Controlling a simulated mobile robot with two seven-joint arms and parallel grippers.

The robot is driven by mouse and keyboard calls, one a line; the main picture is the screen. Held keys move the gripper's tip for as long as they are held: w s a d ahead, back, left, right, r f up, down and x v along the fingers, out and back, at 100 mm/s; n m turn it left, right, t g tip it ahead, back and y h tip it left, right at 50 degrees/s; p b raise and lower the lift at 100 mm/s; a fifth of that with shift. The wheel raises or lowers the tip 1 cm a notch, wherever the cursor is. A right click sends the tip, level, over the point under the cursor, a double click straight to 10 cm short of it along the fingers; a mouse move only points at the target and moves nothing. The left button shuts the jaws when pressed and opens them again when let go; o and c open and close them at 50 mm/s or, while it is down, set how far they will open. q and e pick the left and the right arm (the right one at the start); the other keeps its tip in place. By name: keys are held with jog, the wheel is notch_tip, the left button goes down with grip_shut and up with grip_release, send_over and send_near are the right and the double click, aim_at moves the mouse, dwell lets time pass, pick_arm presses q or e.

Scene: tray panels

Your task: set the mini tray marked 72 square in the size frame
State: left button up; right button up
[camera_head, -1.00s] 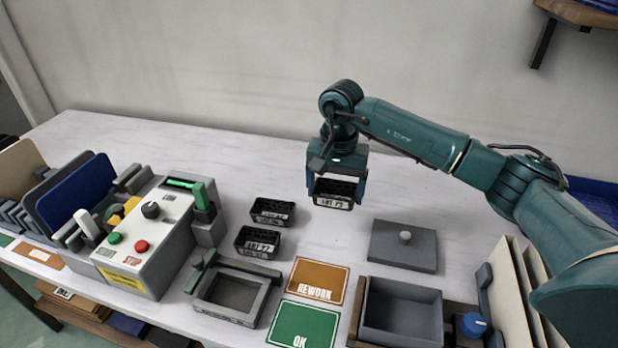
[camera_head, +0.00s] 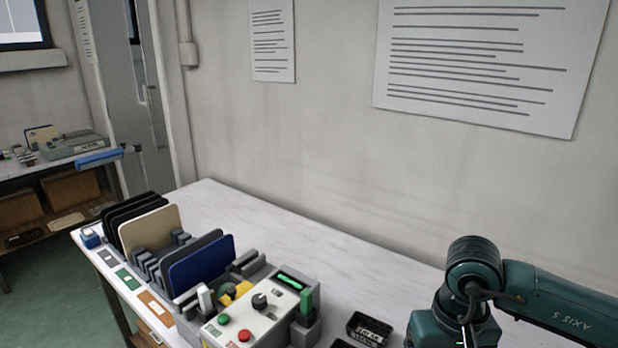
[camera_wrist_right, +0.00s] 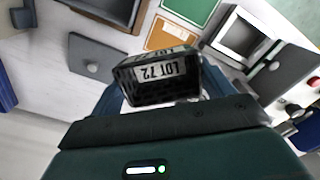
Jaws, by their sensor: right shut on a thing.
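My right gripper (camera_wrist_right: 160,95) is shut on the black mini tray (camera_wrist_right: 160,78), whose white label reads LOT 72 and appears upside down in the right wrist view. The tray is held clear of the table. The grey size frame (camera_wrist_right: 228,55) lies on the table at the upper right of that view, apart from the tray. The head view shows only the right arm's wrist at the lower right; its fingers and the held tray are below the picture. My left gripper is not in view.
Another black tray (camera_head: 368,330) stands right of the control box (camera_head: 250,328) with its buttons and knob. Panels stand in a rack, a blue panel (camera_head: 202,270) nearest. In the wrist view lie a grey lid (camera_wrist_right: 100,52), an orange card (camera_wrist_right: 168,35) and a green card (camera_wrist_right: 190,10).

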dwell(0.3)
jog(key=w+d+f+m+b, duration=0.3)
jog(key=w+m, duration=0.1)
jog(key=w, duration=0.2)
jog(key=w+d+f+m+b, duration=0.2)
jog(key=w+f+m+b, duration=0.1)
jog(key=w, duration=0.3)
jog(key=f, duration=0.3)
jog(key=d+f, duration=0.1)
jog(key=f, duration=0.1)
jog(key=shift+w+f+p, duration=0.25)
jog(key=shift+f+p, duration=0.1)
notch_tip(320, 180, down, 4)
jog(key=shift+f, duration=0.1)
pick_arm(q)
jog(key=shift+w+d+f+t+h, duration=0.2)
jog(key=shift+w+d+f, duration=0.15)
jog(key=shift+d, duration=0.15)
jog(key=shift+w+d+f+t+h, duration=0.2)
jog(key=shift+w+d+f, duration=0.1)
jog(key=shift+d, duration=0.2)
